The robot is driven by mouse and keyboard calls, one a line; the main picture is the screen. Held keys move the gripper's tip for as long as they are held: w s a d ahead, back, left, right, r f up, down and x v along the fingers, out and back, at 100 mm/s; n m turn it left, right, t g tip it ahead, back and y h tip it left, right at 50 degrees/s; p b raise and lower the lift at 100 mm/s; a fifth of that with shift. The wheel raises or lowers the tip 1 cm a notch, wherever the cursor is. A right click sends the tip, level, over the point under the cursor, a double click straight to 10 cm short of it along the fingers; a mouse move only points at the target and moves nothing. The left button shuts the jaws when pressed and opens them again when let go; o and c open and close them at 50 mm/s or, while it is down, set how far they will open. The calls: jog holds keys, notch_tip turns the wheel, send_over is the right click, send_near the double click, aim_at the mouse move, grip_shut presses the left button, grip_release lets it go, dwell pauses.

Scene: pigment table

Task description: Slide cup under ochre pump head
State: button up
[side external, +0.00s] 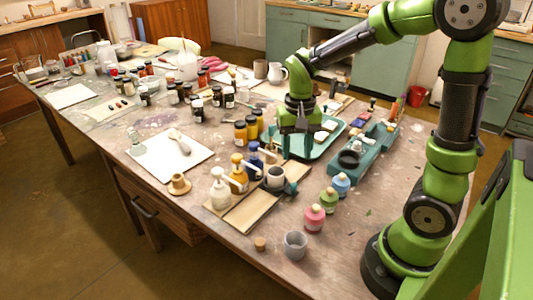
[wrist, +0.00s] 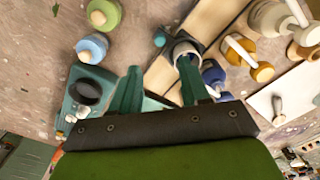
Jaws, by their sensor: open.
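A pale cup (side external: 275,175) with a dark inside stands in a dark teal holder on the wooden board, beside the pump bottles. It also shows in the wrist view (wrist: 186,47), just beyond the tip of my right-hand finger. The ochre pump bottle (side external: 238,174) stands between a white pump bottle (side external: 220,190) and a blue pump bottle (side external: 255,158); its head also shows in the wrist view (wrist: 238,47). My gripper (side external: 296,150) is open and empty, above the table behind the cup. Its teal fingers (wrist: 158,66) are apart, with nothing between them.
A teal tray (side external: 330,146) lies behind my gripper, and a teal caddy (side external: 365,158) stands to its right. Pink (side external: 314,218), green and light blue bottles stand right of the board. A grey cup (side external: 295,244) stands near the front edge. A white sheet (side external: 160,160) lies left.

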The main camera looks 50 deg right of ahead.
aim_at(294, 184)
notch_tip(294, 184, down, 10)
dwell(0.3)
grip_shut()
dwell(0.4)
